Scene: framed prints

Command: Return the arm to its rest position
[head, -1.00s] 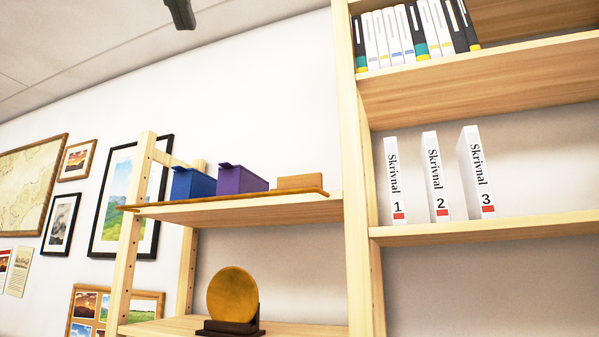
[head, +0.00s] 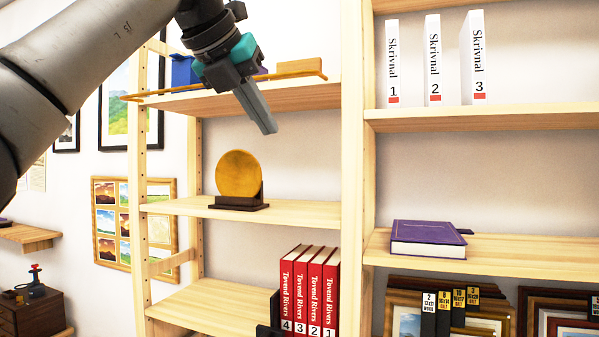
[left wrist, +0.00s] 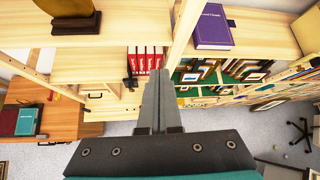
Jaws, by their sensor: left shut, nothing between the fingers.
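My left arm (head: 90,55) comes in from the upper left in the head view. Its left gripper (head: 268,128) is shut and empty, pointing down and to the right in front of the upper shelf. In the left wrist view the shut fingers (left wrist: 157,80) stick out over the shelves below. The gripper hides the purple box and part of the blue box (head: 184,70) on that shelf. My right gripper is not in view.
A gold disc (head: 239,173) stands on the middle shelf, below and left of the gripper. Red books (head: 312,285) stand on the lower shelf. White Skrivnal binders (head: 434,60) and a purple book (head: 428,238) are on the right unit. A wooden upright (head: 353,170) separates the units.

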